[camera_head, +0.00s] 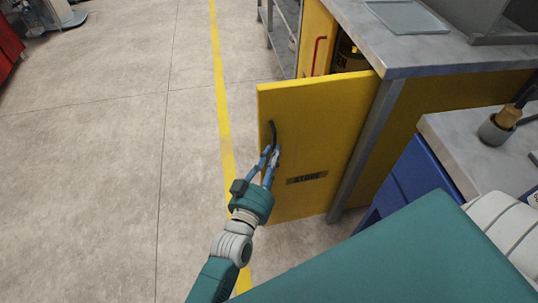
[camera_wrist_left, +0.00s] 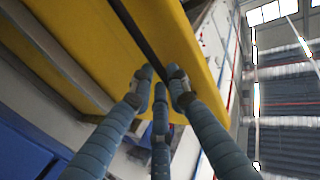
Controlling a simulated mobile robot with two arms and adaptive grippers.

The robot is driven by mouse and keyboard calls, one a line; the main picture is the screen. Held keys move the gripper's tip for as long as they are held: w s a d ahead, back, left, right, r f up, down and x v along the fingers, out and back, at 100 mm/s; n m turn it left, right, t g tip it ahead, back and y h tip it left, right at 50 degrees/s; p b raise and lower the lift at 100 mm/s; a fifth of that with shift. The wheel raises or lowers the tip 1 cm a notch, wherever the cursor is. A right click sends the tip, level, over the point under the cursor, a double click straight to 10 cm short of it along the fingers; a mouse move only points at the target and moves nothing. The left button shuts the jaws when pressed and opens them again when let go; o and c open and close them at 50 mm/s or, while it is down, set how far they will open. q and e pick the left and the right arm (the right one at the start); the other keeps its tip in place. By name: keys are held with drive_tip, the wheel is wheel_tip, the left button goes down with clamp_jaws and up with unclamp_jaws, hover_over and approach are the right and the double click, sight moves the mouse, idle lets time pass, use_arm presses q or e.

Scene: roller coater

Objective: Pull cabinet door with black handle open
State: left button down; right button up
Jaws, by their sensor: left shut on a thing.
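The yellow cabinet door (camera_head: 312,140) stands swung out from the grey-topped cabinet (camera_head: 410,50), with a dark label low on its face. Its black handle (camera_head: 272,132) is near the door's left edge. My left gripper (camera_head: 271,157) is at the handle, with its blue fingers closed around the handle's lower part. In the left wrist view the fingers (camera_wrist_left: 160,85) close on the dark handle bar (camera_wrist_left: 138,35) against the yellow door (camera_wrist_left: 100,30). The fingers partly hide the handle. My right gripper is not in view.
Another yellow door with a red handle (camera_head: 316,55) is behind the open one, and a dark yellow-labelled container (camera_head: 350,58) shows inside the cabinet.

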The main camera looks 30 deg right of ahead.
use_arm(q)
drive_tip(key=c, duration=2)
unclamp_jaws()
drive_tip(key=shift+s+d+r+g, duration=0.1)
drive_tip(key=shift+s+d+g, duration=0.2)
drive_tip(key=shift+s+d, duration=0.45)
drive_tip(key=o, duration=0.3)
drive_tip(key=shift+d+h, duration=0.3)
drive_tip(key=shift+d, duration=0.05)
drive_tip(key=shift+o, duration=0.2)
drive_tip(key=shift+w, duration=0.15)
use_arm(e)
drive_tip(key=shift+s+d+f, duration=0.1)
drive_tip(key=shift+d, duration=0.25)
use_arm(q)
drive_tip(key=v, duration=1.2)
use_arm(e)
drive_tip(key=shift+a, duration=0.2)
